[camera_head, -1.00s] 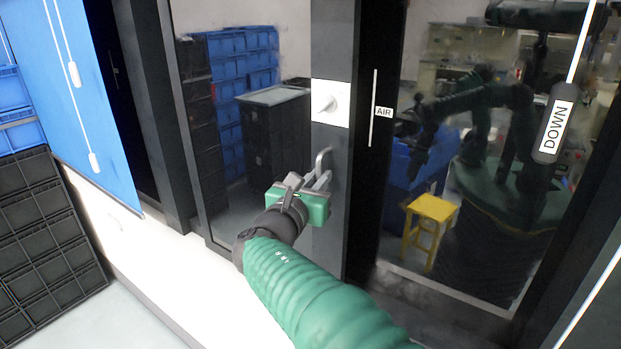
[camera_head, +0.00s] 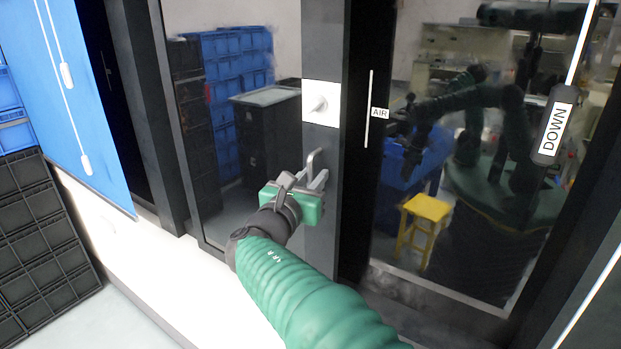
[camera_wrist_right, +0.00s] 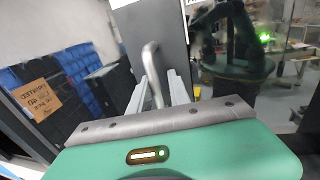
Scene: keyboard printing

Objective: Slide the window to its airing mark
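The sliding window sash has a grey stile (camera_head: 320,60) with a white plate and round knob (camera_head: 318,104). A grey bent metal handle (camera_head: 313,160) stands out below the plate. The airing mark is a thin white upright line labelled AIR (camera_head: 380,113), to the right of the stile, with a dark strip between. My right gripper (camera_head: 311,183) is at the handle. In the wrist view its fingers (camera_wrist_right: 160,88) lie on both sides of the handle bar (camera_wrist_right: 153,65) and look closed around it; exact contact is hard to see. My left gripper is not in view.
A DOWN tag (camera_head: 556,126) hangs on a cord at right. The right glass shows a yellow stool (camera_head: 425,210) and what looks like my reflection.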

